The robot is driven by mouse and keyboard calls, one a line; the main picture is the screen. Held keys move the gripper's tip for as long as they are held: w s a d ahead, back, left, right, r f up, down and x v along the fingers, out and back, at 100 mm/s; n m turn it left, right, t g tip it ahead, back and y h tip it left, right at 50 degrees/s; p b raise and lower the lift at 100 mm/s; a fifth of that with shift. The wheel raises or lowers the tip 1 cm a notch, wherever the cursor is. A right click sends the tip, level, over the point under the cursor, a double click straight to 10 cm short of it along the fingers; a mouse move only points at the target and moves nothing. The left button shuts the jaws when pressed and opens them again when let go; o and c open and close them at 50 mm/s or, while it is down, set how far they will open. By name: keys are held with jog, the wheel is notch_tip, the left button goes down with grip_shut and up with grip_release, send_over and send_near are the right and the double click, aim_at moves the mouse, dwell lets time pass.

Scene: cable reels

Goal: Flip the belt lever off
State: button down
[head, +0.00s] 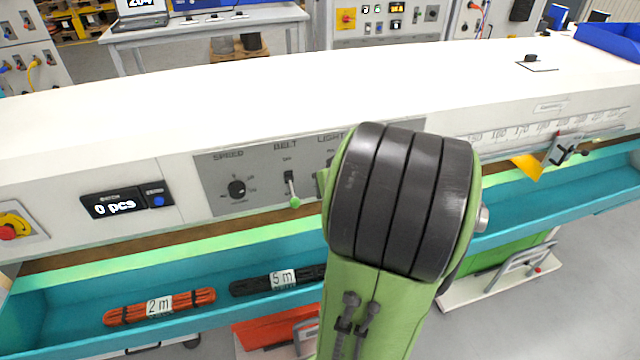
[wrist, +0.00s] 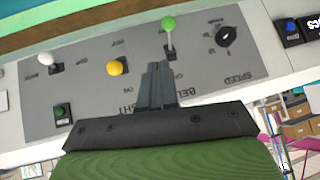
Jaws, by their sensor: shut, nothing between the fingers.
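The belt lever (head: 293,192) is a thin stem with a green knob, under the BELT label on the grey control panel (head: 212,192). In the head view it points down, away from the small marking above its base. In the wrist view, which sees the panel upside down, the lever (wrist: 169,36) points up. My gripper (wrist: 156,70) is shut and empty, its dark fingertips close beside the lever's base, slightly left of it. I cannot tell if they touch. In the head view my arm hides the gripper.
The speed knob (wrist: 226,37) is right of the lever in the wrist view. A yellow knob (wrist: 114,68), a white-tipped lever (wrist: 46,60) and a green button (wrist: 60,111) are left. Below the panel, a teal trough (head: 60,310) holds orange (head: 190,300) and black cable bundles.

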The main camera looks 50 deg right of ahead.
jog(key=s, duration=0.1)
jog(key=s+a+r, duration=0.1)
jog(key=s, duration=0.1)
jog(key=s+a+r, duration=0.1)
jog(key=shift+s+r, duration=0.15)
jog(key=shift+r, duration=0.05)
dwell(0.3)
